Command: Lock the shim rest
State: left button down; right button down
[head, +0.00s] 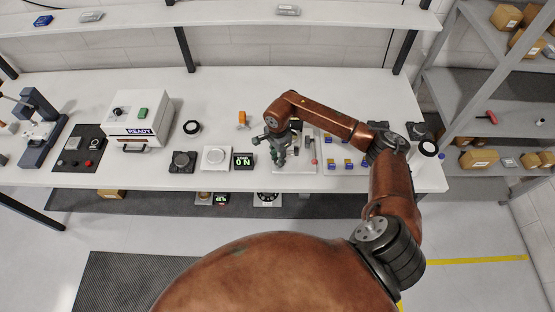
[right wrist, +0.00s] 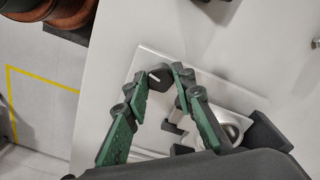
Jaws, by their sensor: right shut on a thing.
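The mirror fixture's pale base plate (head: 300,168) lies near the front edge of the bench in the head view. My right gripper (head: 278,155) reaches down over it and hides much of the fixture. In the right wrist view, the green-padded fingers of my right gripper (right wrist: 160,77) are closed around a small black knob (right wrist: 158,73) with a pale line on top. A shiny round part (right wrist: 232,132) and black blocks sit beside the fingers, partly hidden. I cannot tell which part is the shim rest. My left gripper is out of view.
A white box marked READY (head: 138,118) is farther left. Several small blue and yellow blocks (head: 348,163) lie to the right. An orange item (head: 242,118) stands behind.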

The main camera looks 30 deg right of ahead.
jog(key=m+b, duration=0.1)
jog(key=m, duration=0.2)
jog(key=shift+f+m+b, duration=0.1)
jog(key=shift+m+b, duration=0.25)
jog(key=shift+m, duration=0.05)
jog(key=m+b, duration=0.1)
jog(key=m, duration=0.2)
jog(key=shift+m, duration=0.3)
jog(key=m+b, duration=0.1)
jog(key=m, duration=0.2)
jog(key=shift+m, duration=2.5)
jog(key=c, duration=1.6)
grip_release()
